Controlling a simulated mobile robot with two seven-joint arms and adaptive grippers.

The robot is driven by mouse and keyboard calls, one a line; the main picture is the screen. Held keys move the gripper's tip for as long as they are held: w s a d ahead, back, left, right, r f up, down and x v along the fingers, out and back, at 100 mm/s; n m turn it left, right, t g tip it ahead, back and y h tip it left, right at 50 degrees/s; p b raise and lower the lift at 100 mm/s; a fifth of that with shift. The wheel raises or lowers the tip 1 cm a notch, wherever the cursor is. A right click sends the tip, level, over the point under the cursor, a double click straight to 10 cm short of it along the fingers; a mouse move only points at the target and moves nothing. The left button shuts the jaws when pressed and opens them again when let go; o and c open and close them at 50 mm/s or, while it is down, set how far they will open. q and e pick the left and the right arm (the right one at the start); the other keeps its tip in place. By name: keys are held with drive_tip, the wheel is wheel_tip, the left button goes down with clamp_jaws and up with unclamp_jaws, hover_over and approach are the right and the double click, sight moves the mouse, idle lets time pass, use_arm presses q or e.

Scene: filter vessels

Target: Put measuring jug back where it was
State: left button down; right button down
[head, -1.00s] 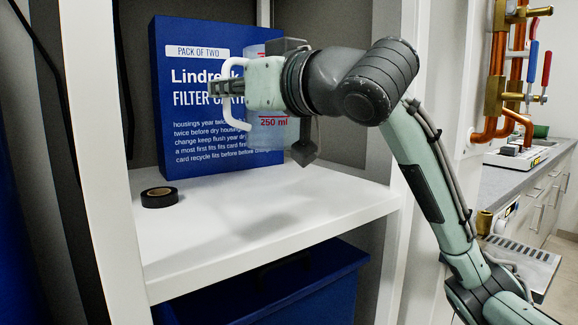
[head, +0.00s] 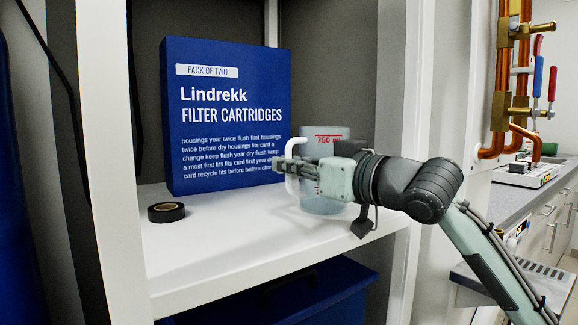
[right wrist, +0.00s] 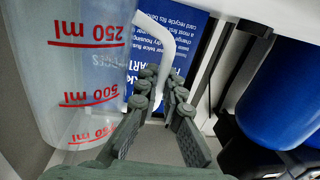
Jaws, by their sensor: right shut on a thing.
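The measuring jug (head: 318,206) is clear plastic with red markings and a white handle (head: 291,182). It is upright at the right of the shelf, beside the blue box. Its base is at or just above the shelf board; I cannot tell if it touches. My right gripper (head: 284,166) is shut on the jug's handle and hides part of the jug. In the right wrist view, the jug (right wrist: 90,75) fills the left side and the fingers (right wrist: 160,100) close around the handle. My left gripper is not in view.
The blue filter cartridge box (head: 225,110) stands at the back of the white shelf (head: 230,240). A roll of black tape (head: 166,212) lies at the shelf's left front. A blue bin (head: 290,295) is below. The shelf's upright (head: 405,130) is close to my right arm.

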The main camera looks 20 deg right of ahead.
drive_tip(key=shift+f, duration=0.2)
drive_tip(key=c, duration=1.7)
unclamp_jaws()
